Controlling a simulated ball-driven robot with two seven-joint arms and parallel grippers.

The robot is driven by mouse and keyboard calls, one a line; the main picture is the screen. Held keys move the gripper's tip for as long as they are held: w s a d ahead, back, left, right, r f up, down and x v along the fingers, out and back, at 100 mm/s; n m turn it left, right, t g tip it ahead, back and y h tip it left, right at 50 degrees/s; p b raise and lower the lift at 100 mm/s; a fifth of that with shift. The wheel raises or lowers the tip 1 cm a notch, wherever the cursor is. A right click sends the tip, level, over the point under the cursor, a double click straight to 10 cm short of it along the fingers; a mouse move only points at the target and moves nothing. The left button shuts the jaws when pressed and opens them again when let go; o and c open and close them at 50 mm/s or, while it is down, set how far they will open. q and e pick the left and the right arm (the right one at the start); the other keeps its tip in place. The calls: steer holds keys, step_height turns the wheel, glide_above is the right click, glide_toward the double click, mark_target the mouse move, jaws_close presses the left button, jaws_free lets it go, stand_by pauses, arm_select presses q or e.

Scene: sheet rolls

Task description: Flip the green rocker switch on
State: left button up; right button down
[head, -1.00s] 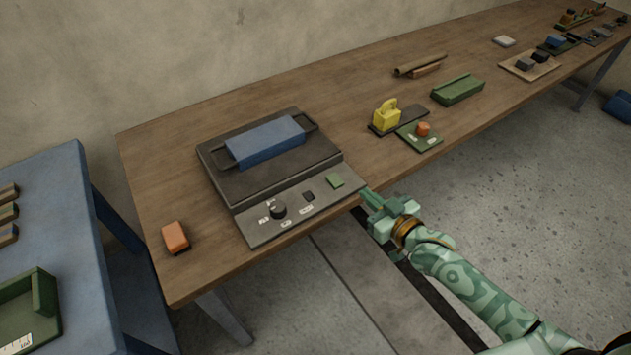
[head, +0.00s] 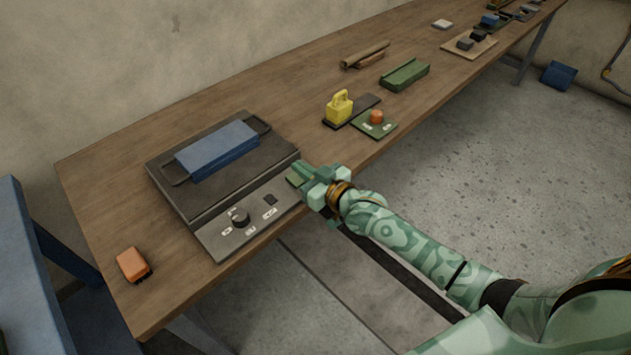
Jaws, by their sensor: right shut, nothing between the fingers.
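The green rocker switch (head: 293,181) is at the right end of the grey control panel (head: 215,243) at the front of the dark machine on the wooden table. Only a small part of it shows, because my right gripper hides the rest. My right gripper (head: 299,172) is shut and empty, with its fingertips at the switch. I cannot tell whether they touch it, or which way the rocker is tilted. My left gripper is not in view.
The panel also has a black knob (head: 240,217) and a small black switch (head: 270,199). A blue bar (head: 217,150) lies on top of the machine. An orange block (head: 133,264) is at the front left. A yellow padlock-like block (head: 340,107) and an orange button (head: 376,117) stand farther right.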

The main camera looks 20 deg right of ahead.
mark_target(296, 180)
steer(key=shift+b+x, duration=0.3)
steer(key=shift+x, duration=0.8)
step_height(296, 180, down, 3)
steer(key=shift+w+b, duration=0.1)
steer(key=shift+b, duration=0.65)
steer(key=shift+w+f, duration=0.1)
steer(key=shift+f, duration=0.4)
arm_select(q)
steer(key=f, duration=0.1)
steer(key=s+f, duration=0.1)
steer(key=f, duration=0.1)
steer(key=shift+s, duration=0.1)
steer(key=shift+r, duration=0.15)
arm_select(e)
steer(key=shift+r, duration=0.1)
